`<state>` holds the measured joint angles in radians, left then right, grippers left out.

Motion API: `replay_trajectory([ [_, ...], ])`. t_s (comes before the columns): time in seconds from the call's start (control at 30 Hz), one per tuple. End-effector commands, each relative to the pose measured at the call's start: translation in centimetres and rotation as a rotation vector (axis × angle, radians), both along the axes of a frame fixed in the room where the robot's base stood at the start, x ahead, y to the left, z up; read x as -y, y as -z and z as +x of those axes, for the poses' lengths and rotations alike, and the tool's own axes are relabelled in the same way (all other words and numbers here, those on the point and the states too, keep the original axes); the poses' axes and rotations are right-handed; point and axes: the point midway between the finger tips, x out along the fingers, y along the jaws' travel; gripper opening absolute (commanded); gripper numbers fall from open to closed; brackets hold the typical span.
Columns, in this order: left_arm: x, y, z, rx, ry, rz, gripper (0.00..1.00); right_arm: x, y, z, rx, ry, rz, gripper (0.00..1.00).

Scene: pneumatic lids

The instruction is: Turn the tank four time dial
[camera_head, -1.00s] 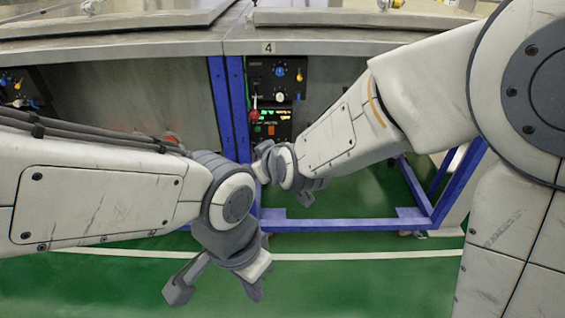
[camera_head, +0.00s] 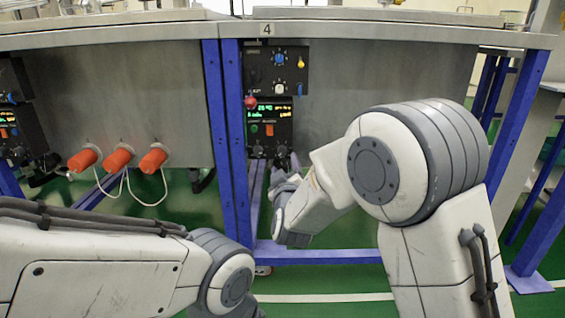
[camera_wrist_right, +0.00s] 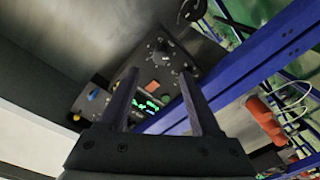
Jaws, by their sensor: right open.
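The tank four control unit is under the rim marked with a "4" label (camera_head: 265,29). Its lower panel (camera_head: 268,128) has green displays, an orange switch and dark dials along the bottom edge; I cannot tell which is the time dial. My right gripper (camera_head: 284,168) is just below that panel's bottom edge. In the right wrist view its fingers (camera_wrist_right: 158,73) are spread and empty, pointing at the panel. A dark dial (camera_wrist_right: 162,45) shows beyond the fingertips, apart from them. My left arm lies at lower left; its gripper is below the picture.
The upper panel (camera_head: 278,68) has blue, yellow and white knobs. A red knob (camera_head: 251,102) sticks out beside the lower panel. Blue posts (camera_head: 233,150) stand close left of it. Orange handles (camera_head: 120,160) with white cords hang further left. A blue crossbar (camera_head: 330,257) runs low.

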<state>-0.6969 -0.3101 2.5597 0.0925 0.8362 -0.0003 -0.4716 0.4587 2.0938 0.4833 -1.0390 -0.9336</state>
Motion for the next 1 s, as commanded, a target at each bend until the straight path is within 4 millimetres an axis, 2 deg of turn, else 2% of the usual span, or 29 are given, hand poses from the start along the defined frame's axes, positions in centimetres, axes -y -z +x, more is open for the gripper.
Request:
replay_trajectory([
  [0.03, 0.0, 0.9, 0.0, 0.0, 0.0, 0.0, 0.0, 0.0, 0.5, 1.1, 0.002, 0.002, 0.002, 0.65],
  [0.2, 0.0, 2.1, 0.0, 0.0, 0.0, 0.0, 0.0, -0.2, 0.5, 4.2, 0.001, 0.001, 0.001, 0.65],
  [0.4, 0.0, 3.0, 0.0, 0.0, 0.0, 0.0, 0.0, -0.4, 0.3, 6.6, -0.001, -0.001, 0.001, 0.65],
  [0.8, 0.0, 3.1, 0.0, 0.0, 0.0, 0.0, 0.0, -0.5, 0.1, 7.4, -0.003, -0.002, 0.0, 0.65],
  [0.83, 0.0, 3.1, 0.0, -0.001, 0.0, 0.001, 0.0, -0.5, 0.1, 7.4, -0.003, -0.002, 0.0, 0.61],
  [0.9, 0.0, 3.1, 0.0, -0.001, 0.0, 0.001, 0.0, -0.5, 0.1, 7.4, -0.003, -0.002, 0.0, 0.34],
  [1.0, 0.0, 3.1, 0.0, 0.0, 0.0, 0.0, 0.0, -0.5, 0.1, 7.4, -0.003, -0.002, 0.0, 0.0],
])
